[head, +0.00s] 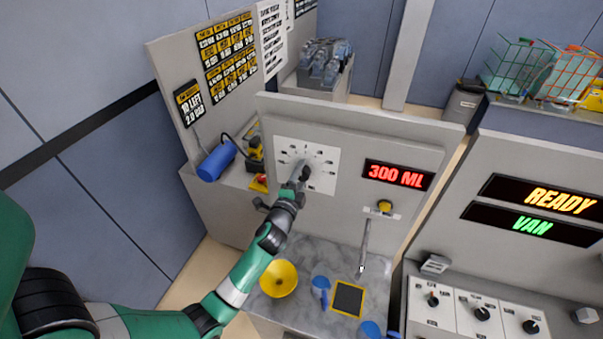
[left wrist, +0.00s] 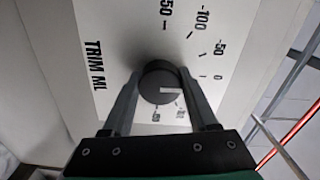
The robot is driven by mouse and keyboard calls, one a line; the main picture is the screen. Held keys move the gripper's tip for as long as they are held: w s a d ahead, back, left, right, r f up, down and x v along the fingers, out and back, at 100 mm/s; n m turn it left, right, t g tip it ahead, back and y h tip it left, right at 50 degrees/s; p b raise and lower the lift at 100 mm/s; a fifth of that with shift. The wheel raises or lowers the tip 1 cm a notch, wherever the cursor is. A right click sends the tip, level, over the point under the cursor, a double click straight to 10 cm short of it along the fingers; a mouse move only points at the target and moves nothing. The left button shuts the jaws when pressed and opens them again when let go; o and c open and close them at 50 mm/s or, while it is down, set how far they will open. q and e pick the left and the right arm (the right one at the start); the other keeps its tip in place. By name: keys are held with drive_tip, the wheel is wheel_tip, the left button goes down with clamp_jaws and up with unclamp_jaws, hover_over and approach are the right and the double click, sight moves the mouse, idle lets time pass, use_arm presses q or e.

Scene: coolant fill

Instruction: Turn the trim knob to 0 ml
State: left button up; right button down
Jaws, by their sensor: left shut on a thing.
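The trim knob (left wrist: 158,78) is a dark grey round knob on a white dial plate (head: 325,178) on the grey machine panel. My left gripper (left wrist: 160,92) is shut on the knob, one finger on each side, and it also reaches the dial in the head view (head: 300,180). A pale mark on the knob lies toward the right in the left wrist view. The "0" label (left wrist: 218,77) is to the knob's right, with -50 and -100 above it. The fingers hide part of the dial. The display (head: 398,175) reads 300 ML. My right gripper is out of view.
A yellow funnel (head: 278,279), blue items and a yellow-edged dark pad (head: 348,299) are on the counter below. A blue cylinder (head: 216,161) sits left of the dial.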

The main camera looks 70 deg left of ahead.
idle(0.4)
use_arm(q)
drive_tip(key=o, duration=1.4)
drive_tip(key=shift+c, duration=0.2)
drive_tip(key=b+v, duration=0.1)
drive_tip(key=v, duration=1)
drive_tip(key=shift+s+d, duration=0.2)
drive_tip(key=shift+d, duration=0.05)
